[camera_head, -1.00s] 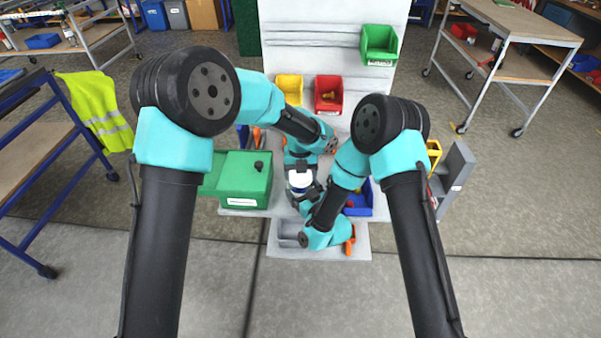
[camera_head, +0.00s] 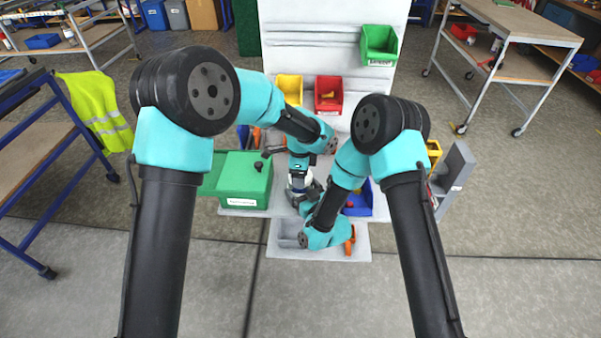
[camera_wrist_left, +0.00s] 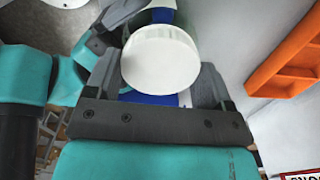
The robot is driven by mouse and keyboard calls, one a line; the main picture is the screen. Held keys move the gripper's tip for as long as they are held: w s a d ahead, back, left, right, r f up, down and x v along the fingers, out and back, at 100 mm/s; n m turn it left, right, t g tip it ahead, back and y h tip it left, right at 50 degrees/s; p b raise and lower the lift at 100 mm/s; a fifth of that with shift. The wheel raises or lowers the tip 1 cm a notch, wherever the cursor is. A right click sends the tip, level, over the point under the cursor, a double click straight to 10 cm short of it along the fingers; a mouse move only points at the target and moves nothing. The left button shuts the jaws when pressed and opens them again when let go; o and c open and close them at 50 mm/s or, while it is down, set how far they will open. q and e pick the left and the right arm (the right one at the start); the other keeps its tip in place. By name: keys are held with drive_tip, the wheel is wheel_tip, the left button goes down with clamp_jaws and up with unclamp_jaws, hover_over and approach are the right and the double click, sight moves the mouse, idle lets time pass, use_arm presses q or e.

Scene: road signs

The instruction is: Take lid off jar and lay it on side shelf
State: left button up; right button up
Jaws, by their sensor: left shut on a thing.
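The jar's round white lid (camera_wrist_left: 160,58) sits between the two fingers of my left gripper (camera_wrist_left: 158,80) in the left wrist view, and the gripper is shut on it. The lid shows as a small pale disc in the head view (camera_head: 300,182), below the left wrist. The jar is mostly hidden under the lid and the grippers. I cannot tell whether lid and jar are apart. My right gripper (camera_head: 313,192) is close beside the jar, and its dark parts also show at the upper left of the wrist view (camera_wrist_left: 112,30). Its fingertips are hidden.
A green box (camera_head: 243,180) with a black knob stands left of the grippers. A blue bin (camera_head: 360,205) is to the right. Red (camera_head: 328,92) and yellow (camera_head: 289,86) bins stand behind. A grey side shelf (camera_head: 458,170) stands at the far right. Orange bins (camera_wrist_left: 288,62) show in the wrist view.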

use_arm(q)
drive_tip(key=n, duration=1.8)
drive_tip(key=shift+r+n, duration=0.1)
drive_tip(key=shift+n, duration=0.2)
drive_tip(key=n, duration=1.8)
drive_tip(key=shift+n, duration=0.3)
